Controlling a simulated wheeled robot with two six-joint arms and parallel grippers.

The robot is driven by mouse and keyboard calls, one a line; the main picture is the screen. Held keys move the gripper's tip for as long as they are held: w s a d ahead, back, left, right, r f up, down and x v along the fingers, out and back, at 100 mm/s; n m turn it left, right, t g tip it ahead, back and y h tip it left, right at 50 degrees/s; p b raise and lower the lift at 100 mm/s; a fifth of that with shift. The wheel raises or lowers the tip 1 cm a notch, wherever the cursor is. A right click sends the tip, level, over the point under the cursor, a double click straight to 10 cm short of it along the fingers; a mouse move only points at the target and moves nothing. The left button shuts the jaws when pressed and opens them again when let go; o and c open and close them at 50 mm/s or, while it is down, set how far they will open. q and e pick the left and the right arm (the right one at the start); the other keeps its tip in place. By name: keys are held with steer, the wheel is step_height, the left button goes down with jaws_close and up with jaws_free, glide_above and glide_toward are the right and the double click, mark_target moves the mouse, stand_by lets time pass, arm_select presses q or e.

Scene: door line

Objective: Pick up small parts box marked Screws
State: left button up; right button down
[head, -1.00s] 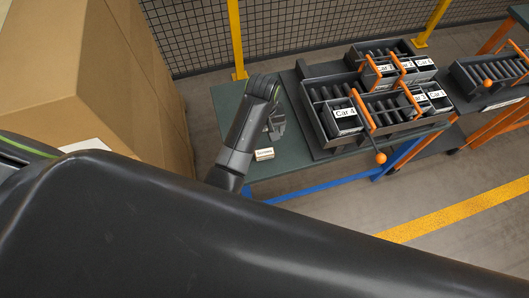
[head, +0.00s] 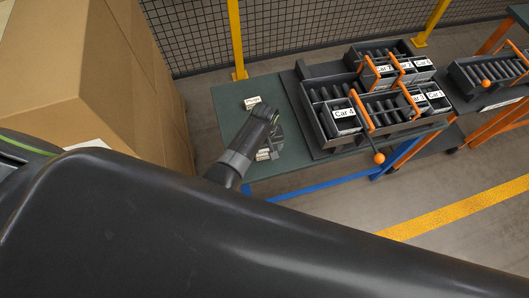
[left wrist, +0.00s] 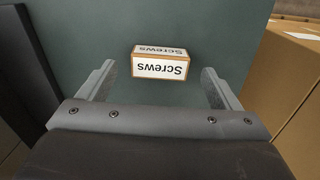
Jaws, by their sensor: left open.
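The small parts box marked Screws (left wrist: 160,68) lies on the green table top, its label upside down in the left wrist view. In the head view I take it to be the pale box (head: 262,155) near the table's front edge, partly covered by my gripper. My left gripper (left wrist: 158,82) is open and empty, with one finger on each side of the box's line and the box around its fingertips. The gripper also shows in the head view (head: 272,146). Whether the fingers touch the box I cannot tell. My right gripper is not in view.
Another small labelled box (head: 253,102) lies farther back on the green table (head: 229,98); its label is too small to read. A dark rack (head: 322,141) with Car labels and orange handles stands right. Large cardboard boxes (head: 95,70) stand left.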

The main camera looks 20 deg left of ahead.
mark_target(264, 154)
arm_select(q)
steer(key=shift+f, duration=1.15)
steer(key=c, duration=1.1)
